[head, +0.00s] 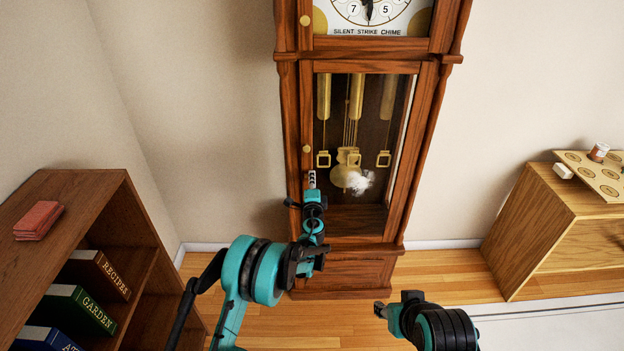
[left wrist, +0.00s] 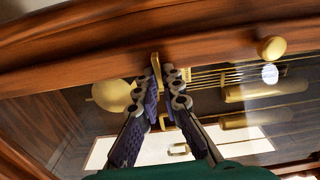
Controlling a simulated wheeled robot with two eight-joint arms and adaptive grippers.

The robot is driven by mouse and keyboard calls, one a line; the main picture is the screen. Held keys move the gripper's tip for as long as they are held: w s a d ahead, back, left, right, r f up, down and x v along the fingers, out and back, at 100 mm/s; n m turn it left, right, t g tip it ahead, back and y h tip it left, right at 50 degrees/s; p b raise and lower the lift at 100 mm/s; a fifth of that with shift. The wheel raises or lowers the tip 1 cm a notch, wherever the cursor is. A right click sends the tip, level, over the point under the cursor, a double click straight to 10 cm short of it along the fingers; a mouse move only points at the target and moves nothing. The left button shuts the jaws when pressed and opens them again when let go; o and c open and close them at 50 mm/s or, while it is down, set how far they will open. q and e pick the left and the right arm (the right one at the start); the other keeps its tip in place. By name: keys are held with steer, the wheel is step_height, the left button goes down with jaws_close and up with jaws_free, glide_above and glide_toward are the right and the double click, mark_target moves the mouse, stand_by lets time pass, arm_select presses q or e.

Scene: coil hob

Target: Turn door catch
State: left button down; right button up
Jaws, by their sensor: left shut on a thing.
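The tall wooden clock (head: 434,120) stands against the wall, its lower glazed door (head: 396,225) in front of brass weights and a pendulum. My left gripper (head: 312,178) is at the left edge of this door, below a round brass knob (head: 306,149). In the left wrist view its fingertips (left wrist: 165,75) are shut on a small brass door catch (left wrist: 155,64) on the wooden frame. The fingers hide part of the catch. The knob also shows there (left wrist: 271,48), apart from the fingers. My right gripper (head: 380,310) is low, in front of the clock and touching nothing; its jaws are too small to read.
A dark bookcase (head: 128,225) with several books and a red stack (head: 38,220) stands at left. A light wooden cabinet (head: 535,225) with a board (head: 596,172) on top stands at right. Bare floor (head: 440,283) lies between the clock and the cabinet.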

arm_select(q)
steer(key=shift+m, duration=0.3)
stand_by(0.4)
steer(key=c, duration=1.7)
jaws_free()
steer(key=shift+s, duration=0.1)
steer(key=s, duration=1.2)
steer(key=shift+w, duration=0.1)
